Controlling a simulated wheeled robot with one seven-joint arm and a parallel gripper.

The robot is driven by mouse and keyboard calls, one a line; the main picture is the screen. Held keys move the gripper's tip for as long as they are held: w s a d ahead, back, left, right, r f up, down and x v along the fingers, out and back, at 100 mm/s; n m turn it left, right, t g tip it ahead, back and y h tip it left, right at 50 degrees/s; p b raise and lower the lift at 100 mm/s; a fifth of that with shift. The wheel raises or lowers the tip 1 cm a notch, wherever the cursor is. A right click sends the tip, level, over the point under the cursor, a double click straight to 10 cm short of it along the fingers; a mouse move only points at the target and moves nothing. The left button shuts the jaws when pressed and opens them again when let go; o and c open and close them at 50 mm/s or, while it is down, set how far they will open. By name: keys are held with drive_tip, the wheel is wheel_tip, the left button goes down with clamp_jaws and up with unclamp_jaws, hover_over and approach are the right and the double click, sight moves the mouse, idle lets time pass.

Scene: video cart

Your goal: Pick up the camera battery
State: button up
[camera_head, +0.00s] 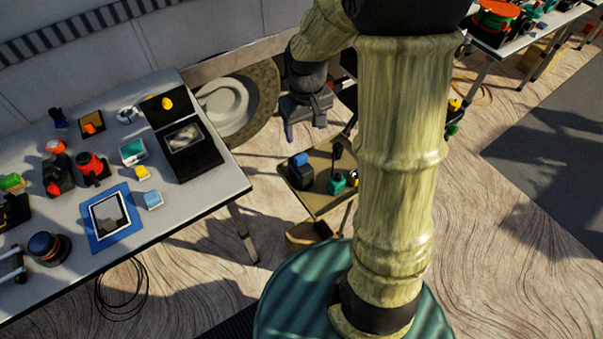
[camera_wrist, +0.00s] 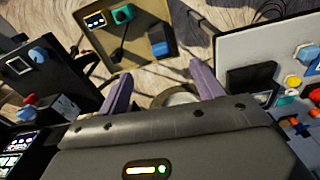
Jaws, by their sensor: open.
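My gripper (camera_head: 305,127) is open and empty, pointing down above and behind the small tan shelf (camera_head: 318,204) in the head view. Its two purple fingers (camera_wrist: 162,73) stand wide apart in the wrist view, with nothing between them. On the shelf is a black block with a blue top (camera_head: 300,168), which also shows in the wrist view (camera_wrist: 160,41). I cannot tell for sure which one is the camera battery. My gripper touches none of them.
A grey table (camera_head: 180,215) at left holds a black case (camera_head: 185,150), a tablet on a blue mat (camera_head: 98,241) and several small things. A round tan-rimmed object (camera_head: 262,97) is behind my gripper. Another loaded table (camera_head: 510,45) stands at the back right. Open floor lies at right.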

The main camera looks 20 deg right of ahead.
sight(301, 156)
drive_tip(key=w, duration=0.1)
drive_tip(key=w+f, duration=0.1)
drive_tip(key=w, duration=0.1)
drive_tip(key=shift+w+f+n+g, duration=0.1)
drive_tip(key=shift+f+n+g, duration=0.1)
drive_tip(key=shift+n+g, duration=0.15)
wheel_tip(301, 156, down, 12)
drive_tip(key=shift+f+p, duration=0.1)
drive_tip(key=shift+p, duration=0.25)
drive_tip(key=shift+f, duration=0.1)
drive_tip(key=shift+w+f+p, duration=0.15)
drive_tip(key=shift+f+p, duration=0.5)
drive_tip(key=shift+f, duration=1.85)
clamp_jaws()
